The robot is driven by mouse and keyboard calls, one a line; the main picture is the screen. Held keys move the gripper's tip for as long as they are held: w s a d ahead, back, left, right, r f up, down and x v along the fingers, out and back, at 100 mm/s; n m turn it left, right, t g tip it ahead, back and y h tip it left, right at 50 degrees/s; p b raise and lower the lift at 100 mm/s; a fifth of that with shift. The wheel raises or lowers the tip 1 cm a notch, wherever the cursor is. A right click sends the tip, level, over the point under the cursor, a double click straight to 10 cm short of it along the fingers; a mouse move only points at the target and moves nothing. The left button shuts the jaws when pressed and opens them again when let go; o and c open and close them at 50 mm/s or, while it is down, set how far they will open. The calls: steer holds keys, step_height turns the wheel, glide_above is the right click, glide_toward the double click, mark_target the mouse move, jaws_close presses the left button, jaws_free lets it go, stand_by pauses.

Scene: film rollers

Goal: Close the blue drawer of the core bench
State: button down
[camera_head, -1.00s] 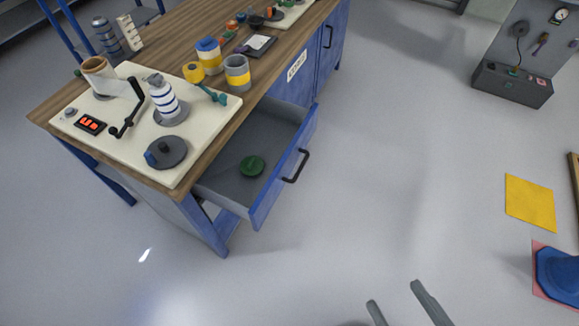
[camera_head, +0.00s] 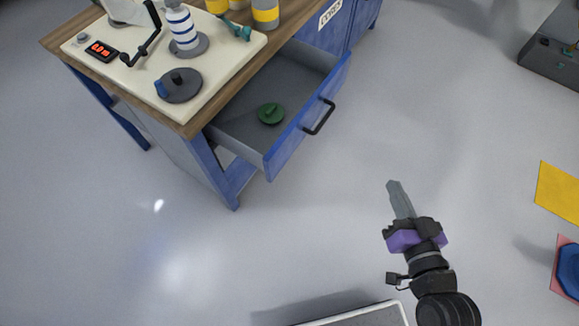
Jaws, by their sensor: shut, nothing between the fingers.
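The blue drawer (camera_head: 283,151) of the core bench (camera_head: 222,170) stands pulled out, its front facing right and toward me. Its black handle (camera_head: 320,117) is on the outer face of the front. A green round object (camera_head: 271,113) lies on the drawer's grey floor. My gripper (camera_head: 393,184) is shut and empty. It is over the open floor to the right of and below the drawer front, clear of the handle.
The bench top holds a cream board (camera_head: 212,90) with a crank device, a grey disc (camera_head: 179,86) and a striped roller (camera_head: 183,29). A yellow mat (camera_head: 561,190) and a blue object (camera_head: 571,272) are on the floor at right. The floor between my gripper and the drawer is clear.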

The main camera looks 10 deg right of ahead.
steer(key=w+d+f+m+g+y+b, duration=0.1)
steer(key=w+f+m+b, duration=0.1)
steer(key=w+f, duration=0.45)
steer(key=m+g+y+b, duration=0.2)
steer(key=g+y+b, duration=0.15)
steer(key=y, duration=0.75)
glide_toward(277, 159)
steer(key=p+x, duration=0.1)
steer(key=x, duration=0.5)
steer(key=shift+w+f, duration=0.15)
steer(key=shift+w, duration=0.15)
steer(key=shift+a, duration=0.15)
